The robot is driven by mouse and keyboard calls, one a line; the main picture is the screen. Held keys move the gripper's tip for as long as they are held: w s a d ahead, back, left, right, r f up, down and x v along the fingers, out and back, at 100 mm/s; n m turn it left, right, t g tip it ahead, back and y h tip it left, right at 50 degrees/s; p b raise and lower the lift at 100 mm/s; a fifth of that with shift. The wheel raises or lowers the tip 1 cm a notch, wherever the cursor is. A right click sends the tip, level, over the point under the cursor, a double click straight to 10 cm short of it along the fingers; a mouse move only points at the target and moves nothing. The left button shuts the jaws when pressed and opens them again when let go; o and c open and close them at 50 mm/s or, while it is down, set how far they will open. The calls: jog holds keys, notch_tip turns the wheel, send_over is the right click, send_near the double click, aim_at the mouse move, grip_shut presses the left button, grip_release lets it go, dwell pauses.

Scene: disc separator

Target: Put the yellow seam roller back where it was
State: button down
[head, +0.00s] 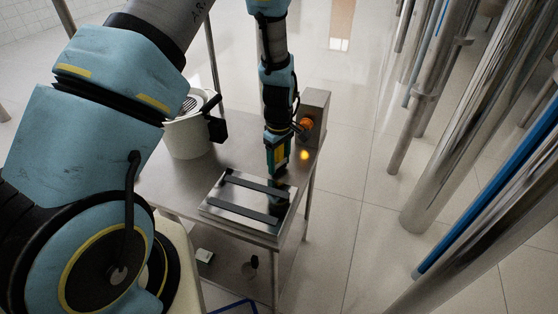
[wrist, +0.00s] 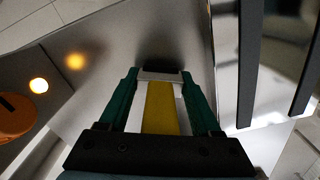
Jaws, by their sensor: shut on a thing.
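The yellow seam roller (wrist: 160,108) is between the green fingers of my gripper (wrist: 162,85) in the wrist view. It has a yellow strip with pale sides, and its far end is dark. In the head view my gripper (head: 279,168) points down over the right part of the steel table (head: 160,185), by the back right corner of a shiny metal plate with two black bars (head: 232,205). The roller shows there only as a small yellow patch (head: 282,158). I cannot tell whether the roller touches the table.
A grey box with an orange knob (head: 314,108) and a lit lamp stands at the table's back right. A white round pot (head: 187,135) stands at the back left. Steel pipes (head: 460,130) rise to the right. The table between pot and plate is clear.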

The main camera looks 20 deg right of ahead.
jog(key=shift+f, duration=0.15)
jog(key=shift+c, duration=0.4)
grip_release()
notch_tip(320, 180, up, 12)
jog(key=b, duration=0.3)
jog(key=shift+r, duration=0.2)
jog(key=shift+w+a+r, duration=0.15)
jog(key=shift+a, duration=0.2)
jog(key=s+a+r+m, duration=0.1)
jog(key=a+r+m, duration=0.1)
jog(key=a, duration=0.8)
jog(key=s+a+r+m+t, duration=0.1)
jog(key=a+r+m, duration=0.1)
jog(key=a, duration=0.7)
jog(key=s+a+r+m, duration=0.2)
jog(key=a+r, duration=0.1)
jog(key=a, duration=0.7)
jog(key=shift+a+t, duration=0.3)
